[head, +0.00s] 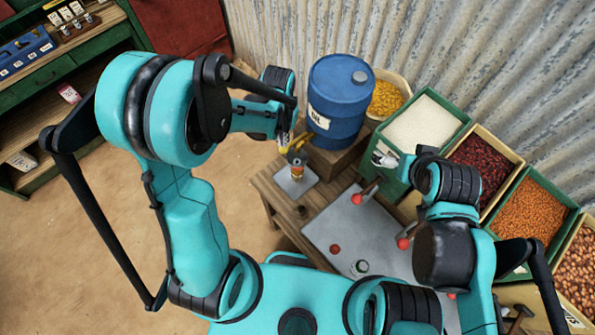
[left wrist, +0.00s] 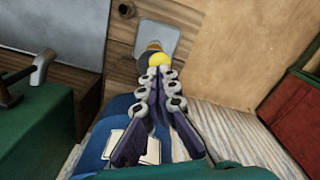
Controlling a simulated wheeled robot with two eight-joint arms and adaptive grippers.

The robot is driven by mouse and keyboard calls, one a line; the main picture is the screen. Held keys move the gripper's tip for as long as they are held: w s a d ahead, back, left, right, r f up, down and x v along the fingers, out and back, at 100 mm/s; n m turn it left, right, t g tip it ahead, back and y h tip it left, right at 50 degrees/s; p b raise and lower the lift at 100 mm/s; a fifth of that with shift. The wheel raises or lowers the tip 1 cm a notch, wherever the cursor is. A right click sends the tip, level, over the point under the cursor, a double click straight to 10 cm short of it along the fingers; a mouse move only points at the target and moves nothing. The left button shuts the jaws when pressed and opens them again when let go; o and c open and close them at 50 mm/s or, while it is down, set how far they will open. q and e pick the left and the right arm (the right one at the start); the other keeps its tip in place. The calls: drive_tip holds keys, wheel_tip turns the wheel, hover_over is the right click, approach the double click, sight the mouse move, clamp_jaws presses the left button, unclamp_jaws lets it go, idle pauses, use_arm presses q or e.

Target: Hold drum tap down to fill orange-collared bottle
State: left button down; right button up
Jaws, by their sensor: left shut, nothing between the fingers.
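The blue drum (head: 340,95) stands on a wooden block at the back of the bench, with a pale label on its side. Its yellow-orange tap (head: 298,148) sticks out low towards the bench's left end. The orange-collared bottle (head: 297,171) stands upright under the tap on a grey plate (head: 283,183). My left gripper (head: 284,143) is shut and empty beside the tap. In the left wrist view its tips (left wrist: 160,74) meet at the yellow tap handle (left wrist: 160,60); contact is unclear. The bottle is mostly hidden there.
Open bins of white, dark red, orange and brown goods (head: 420,125) line the wall at right. Red-knobbed levers (head: 357,198) and a grey sheet (head: 325,225) lie right of the bottle. A green shelf (head: 85,55) stands at far left; the floor between is clear.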

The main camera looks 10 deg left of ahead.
idle(0.5)
use_arm(q)
wheel_tip(320, 180, down, 5)
drive_tip(key=b, duration=0.5)
drive_tip(key=shift+f, duration=0.2)
drive_tip(key=shift+r, duration=0.35)
drive_tip(key=shift+p, duration=0.3)
idle(3.0)
wheel_tip(320, 180, up, 5)
drive_tip(key=p, duration=0.3)
drive_tip(key=shift+f, duration=0.2)
idle(0.4)
